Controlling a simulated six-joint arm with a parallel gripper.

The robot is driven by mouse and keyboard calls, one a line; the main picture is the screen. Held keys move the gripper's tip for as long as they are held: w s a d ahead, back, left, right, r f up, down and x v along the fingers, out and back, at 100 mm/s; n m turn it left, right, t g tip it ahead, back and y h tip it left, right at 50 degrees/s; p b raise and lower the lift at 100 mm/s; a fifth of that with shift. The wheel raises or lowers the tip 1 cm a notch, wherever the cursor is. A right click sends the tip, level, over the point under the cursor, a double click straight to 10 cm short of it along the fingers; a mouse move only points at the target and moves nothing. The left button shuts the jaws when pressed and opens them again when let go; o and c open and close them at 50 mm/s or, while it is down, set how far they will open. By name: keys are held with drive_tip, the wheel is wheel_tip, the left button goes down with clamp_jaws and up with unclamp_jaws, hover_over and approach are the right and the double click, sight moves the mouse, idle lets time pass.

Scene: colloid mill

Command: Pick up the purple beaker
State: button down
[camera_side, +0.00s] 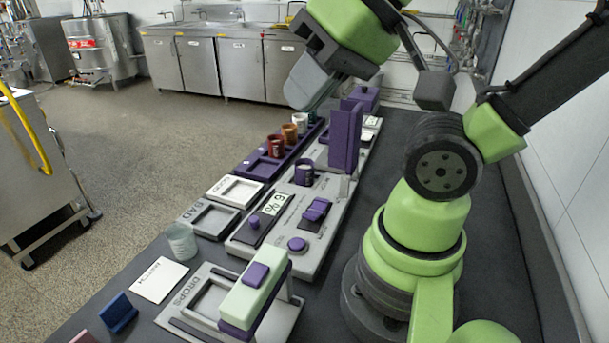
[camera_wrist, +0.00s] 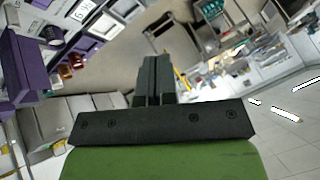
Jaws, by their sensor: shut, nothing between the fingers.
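The purple beaker (camera_side: 304,173) is a small dark cup standing upright on the long light-grey panel, just left of the tall purple block. A small dark purple cup (camera_wrist: 52,33), apparently the same beaker, shows at upper left in the wrist view. My gripper (camera_side: 305,92) is raised above and behind the beaker in the side view, apart from it. Its dark fingers (camera_wrist: 152,75) are together and empty in the wrist view.
A purple rack (camera_side: 262,168) with red, orange and pale cups stands left of the panel. The tall purple block (camera_side: 344,138) rises close beside the beaker. A pale cup (camera_side: 181,243) stands at the front left, near a white card (camera_side: 160,280) and a green-topped press (camera_side: 253,290).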

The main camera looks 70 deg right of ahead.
drive_tip(key=shift+c, duration=1.9)
unclamp_jaws()
